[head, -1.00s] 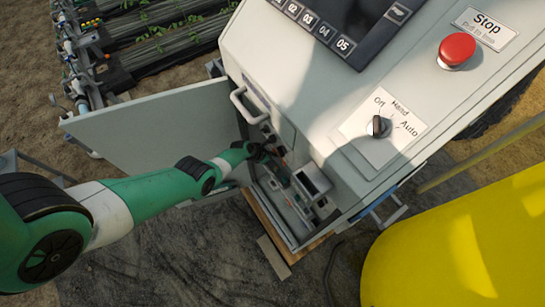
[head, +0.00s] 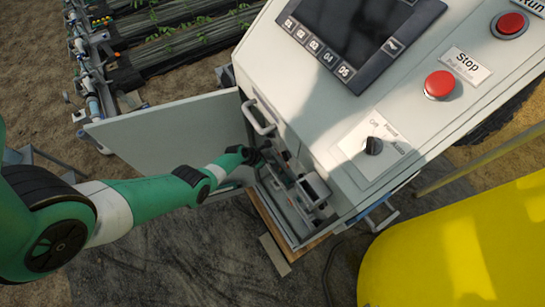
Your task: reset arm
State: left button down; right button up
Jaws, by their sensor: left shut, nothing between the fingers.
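My left arm comes in from the left, and its gripper (head: 262,160) is at the open lower compartment (head: 300,200) of the grey control cabinet (head: 330,105). The gripper is small and dark here, partly lost against the compartment's shadow; it is shut with nothing held. Inside the compartment, a grey device (head: 313,188) and other small components show just right of and below the gripper. The cabinet door (head: 165,130) stands open to the left, behind my arm. My right gripper is not in view.
On the cabinet top are a dark screen (head: 355,30), a red Stop button (head: 439,84) and a rotary selector (head: 374,146). A pull handle (head: 258,118) sticks out above the compartment. A large yellow tank (head: 460,250) fills the lower right. Plant rows (head: 185,40) lie behind.

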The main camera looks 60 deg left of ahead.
pick_arm(q)
jog(key=r+p, duration=0.1)
jog(key=s+r+p, duration=0.1)
jog(key=r, duration=0.1)
jog(key=shift+s+d+r, duration=0.1)
jog(key=shift+s+r, duration=0.05)
jog(key=shift+r, duration=0.1)
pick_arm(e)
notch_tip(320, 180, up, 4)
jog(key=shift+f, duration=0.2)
